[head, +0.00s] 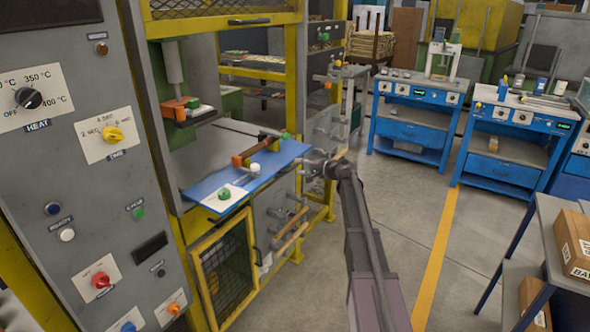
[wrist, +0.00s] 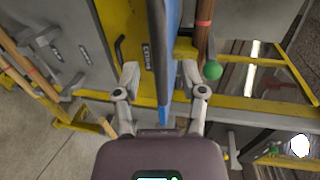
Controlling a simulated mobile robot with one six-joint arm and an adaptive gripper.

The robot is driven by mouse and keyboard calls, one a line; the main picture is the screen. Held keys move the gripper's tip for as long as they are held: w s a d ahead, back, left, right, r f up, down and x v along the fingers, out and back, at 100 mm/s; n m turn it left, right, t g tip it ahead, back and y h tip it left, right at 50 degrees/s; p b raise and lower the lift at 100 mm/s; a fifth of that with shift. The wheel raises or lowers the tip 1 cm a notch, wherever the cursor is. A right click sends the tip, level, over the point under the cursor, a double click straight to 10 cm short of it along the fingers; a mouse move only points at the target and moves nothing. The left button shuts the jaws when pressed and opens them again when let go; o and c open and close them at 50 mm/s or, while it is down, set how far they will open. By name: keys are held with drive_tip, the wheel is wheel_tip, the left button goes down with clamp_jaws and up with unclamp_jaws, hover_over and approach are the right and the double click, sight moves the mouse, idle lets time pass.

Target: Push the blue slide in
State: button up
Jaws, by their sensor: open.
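The blue slide (head: 290,153) is a flat blue plate that sticks out from the front of the press at the head view's middle left. It carries a white panel with a green knob, a white knob and an orange block with a dark bar. In the wrist view the slide (wrist: 173,50) shows nearly edge-on as a narrow blue strip. My gripper (head: 312,170) is at the slide's right edge in the head view. In the wrist view my gripper (wrist: 160,70) is open, its fingers on either side of the blue strip. I cannot tell whether it touches.
A brown bar with a green ball (wrist: 212,70) is close to the right finger. Yellow press frame (head: 208,270) and handles (head: 290,235) lie below the slide. A grey control panel (head: 80,150) stands left. Blue benches (head: 415,115) stand back right; the floor between is clear.

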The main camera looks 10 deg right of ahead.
drive_tip(key=shift+x, duration=1.2)
clamp_jaws()
